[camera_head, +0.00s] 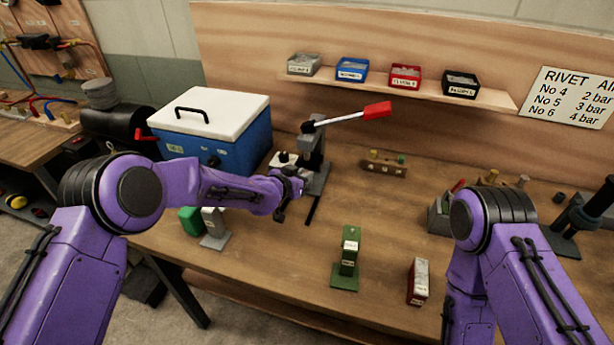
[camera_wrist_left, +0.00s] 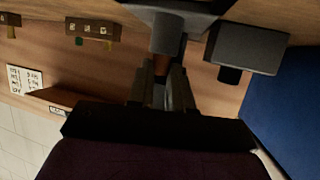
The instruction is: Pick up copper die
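My left gripper (camera_head: 285,200) is at the front of the arbor press (camera_head: 312,150), which has a red handle. In the left wrist view, the two dark fingers of the left gripper (camera_wrist_left: 162,88) point at the press with a narrow gap between them. A narrow reddish-brown piece, possibly the copper die (camera_wrist_left: 161,70), shows between the fingers below a grey cylindrical part. I cannot tell whether the fingers touch it. A small wooden rack (camera_head: 384,168) right of the press holds yellow-topped and green-topped pieces. My right gripper does not show clearly; its arm hangs at the right.
A blue cooler (camera_head: 235,135) with a white lid stands left of the press. A green stand (camera_head: 346,262) and a red-and-white box (camera_head: 418,282) are near the front edge. Small bins line the shelf (camera_head: 430,90) behind. Bare wood lies between press and green stand.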

